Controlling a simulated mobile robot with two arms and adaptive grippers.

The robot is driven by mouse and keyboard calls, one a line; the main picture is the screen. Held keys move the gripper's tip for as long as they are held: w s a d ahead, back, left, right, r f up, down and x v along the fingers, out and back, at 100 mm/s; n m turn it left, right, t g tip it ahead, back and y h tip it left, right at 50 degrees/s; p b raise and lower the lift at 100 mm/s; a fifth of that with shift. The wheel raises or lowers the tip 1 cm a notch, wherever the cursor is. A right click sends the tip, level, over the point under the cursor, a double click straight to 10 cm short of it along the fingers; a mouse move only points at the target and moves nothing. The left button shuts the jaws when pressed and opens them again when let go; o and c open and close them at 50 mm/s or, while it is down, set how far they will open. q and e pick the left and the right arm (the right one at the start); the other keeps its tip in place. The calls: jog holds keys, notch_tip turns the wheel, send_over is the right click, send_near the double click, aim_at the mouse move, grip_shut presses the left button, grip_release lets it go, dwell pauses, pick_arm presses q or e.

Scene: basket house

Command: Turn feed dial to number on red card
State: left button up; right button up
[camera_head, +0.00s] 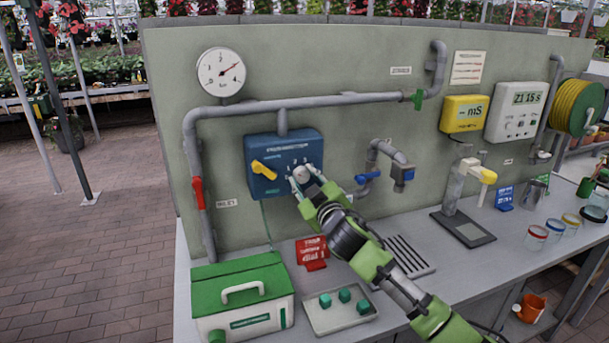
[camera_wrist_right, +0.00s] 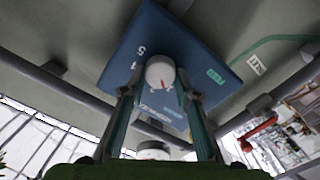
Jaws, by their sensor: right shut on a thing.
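The feed dial (camera_head: 301,173) is a small round pale knob on the lower right of the blue box (camera_head: 262,149) on the wall panel. In the right wrist view the dial (camera_wrist_right: 159,68) shows a red mark, with white digits on the blue face (camera_wrist_right: 178,42) around it. My right gripper (camera_head: 304,181) is shut on the dial, one finger on each side, also in the wrist view (camera_wrist_right: 158,92). The red card (camera_head: 312,250) stands on the bench below; its print is too small to read. My left gripper is not in view.
A yellow lever (camera_head: 264,170) sits left of the dial on the same box. A green-lidded case (camera_head: 240,285) and a grey tray with green knobs (camera_head: 318,322) stand below. Pipes, a gauge (camera_head: 221,72) and a blue-handled tap (camera_head: 368,177) surround the box.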

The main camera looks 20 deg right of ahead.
jog(key=shift+n, duration=0.6)
jog(key=o, duration=1.1)
jog(key=shift+s, duration=0.1)
jog(key=s, duration=1.1)
jog(key=shift+s+d, duration=0.2)
jog(key=shift+s, duration=0.2)
jog(key=shift+f, duration=0.1)
